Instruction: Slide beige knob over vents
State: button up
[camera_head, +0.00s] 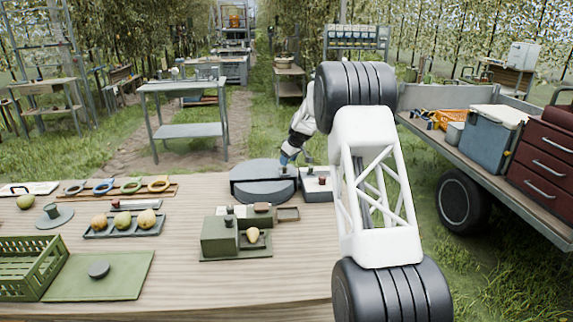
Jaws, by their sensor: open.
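My gripper (287,158) is small in view, at the far side of the table, above the back right edge of a round dark grey unit (264,188). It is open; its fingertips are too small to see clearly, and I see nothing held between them. A low grey box (317,195) stands just right of the round unit, with small dark and red parts on top; my arm hides its right side. I cannot make out a beige knob or vents for certain.
On the wooden table (180,277) stand a green block fixture (220,236) with a pear (252,235), a tray of pears (124,231), a row of coloured rings (131,186) and a green crate (37,253). The front middle is clear. A loaded trailer (420,127) stands at right.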

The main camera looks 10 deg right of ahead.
jog(key=shift+v, duration=1.85)
jog(key=shift+s+r, duration=0.1)
jog(key=s+r+m+h, duration=0.1)
jog(key=s+r, duration=0.6)
jog(key=s, duration=0.6)
jog(key=s+d+r+m, duration=0.1)
jog(key=s+r+m, duration=0.1)
jog(key=s+r, duration=0.75)
jog(key=s+r+m+h, duration=0.1)
jog(key=s+r, duration=0.4)
jog(key=s, duration=1.1)
jog(key=s+d+f+m, duration=0.1)
jog(key=s+f+m, duration=0.1)
jog(key=s, duration=1.9)
jog(key=s+d+f+m+h, duration=0.1)
jog(key=s+f+m, duration=0.2)
jog(key=s, duration=1.8)
jog(key=shift+f+g, duration=0.3)
jog(key=shift+f, duration=0.45)
